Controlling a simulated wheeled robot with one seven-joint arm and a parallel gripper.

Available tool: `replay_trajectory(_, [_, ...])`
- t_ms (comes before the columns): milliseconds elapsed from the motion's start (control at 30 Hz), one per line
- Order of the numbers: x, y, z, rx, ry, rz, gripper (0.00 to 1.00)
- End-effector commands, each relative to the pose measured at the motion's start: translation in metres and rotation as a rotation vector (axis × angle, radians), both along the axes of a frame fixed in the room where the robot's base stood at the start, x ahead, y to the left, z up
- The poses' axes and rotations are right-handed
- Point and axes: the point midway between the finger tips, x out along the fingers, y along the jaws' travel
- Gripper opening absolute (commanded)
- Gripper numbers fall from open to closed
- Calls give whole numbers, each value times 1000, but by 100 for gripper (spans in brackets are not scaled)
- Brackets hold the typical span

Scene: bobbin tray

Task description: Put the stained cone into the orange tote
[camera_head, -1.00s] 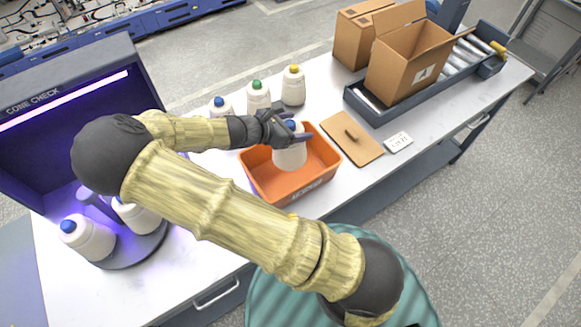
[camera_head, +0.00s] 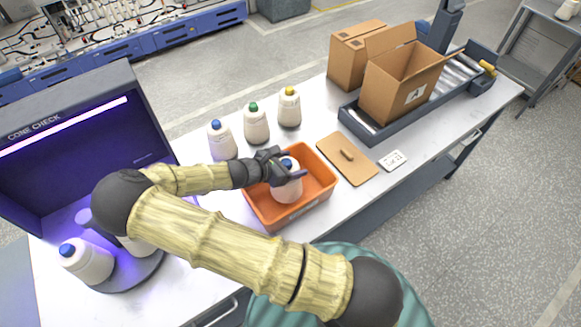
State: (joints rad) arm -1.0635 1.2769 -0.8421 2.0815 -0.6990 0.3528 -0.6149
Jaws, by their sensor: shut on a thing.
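My gripper (camera_head: 288,172) is shut on a white cone (camera_head: 287,191) with a blue top. The cone is upright, with its lower part inside the orange tote (camera_head: 325,190). I cannot tell whether its base touches the tote floor. No stain shows on the side of it that I see. The fingers hold it near its top.
Cones with blue (camera_head: 221,142), green (camera_head: 256,125) and yellow (camera_head: 289,108) tops stand behind the tote. More cones (camera_head: 88,262) stand on a round plate by the purple-lit booth (camera_head: 70,135). An open carton (camera_head: 395,95) sits on rollers.

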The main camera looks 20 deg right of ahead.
Motion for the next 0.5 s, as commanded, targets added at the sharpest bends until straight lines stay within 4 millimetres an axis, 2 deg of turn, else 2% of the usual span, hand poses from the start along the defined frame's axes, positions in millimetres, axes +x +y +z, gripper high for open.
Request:
replay_trajectory(200, [0,0,-22,-2,1,2,20])
replay_trajectory(433, [0,-1,-26,2,2,-2,20])
replay_trajectory(467, [0,-2,-27,3,3,-3,72])
replay_trajectory(500, [0,-2,-27,2,3,-3,80])
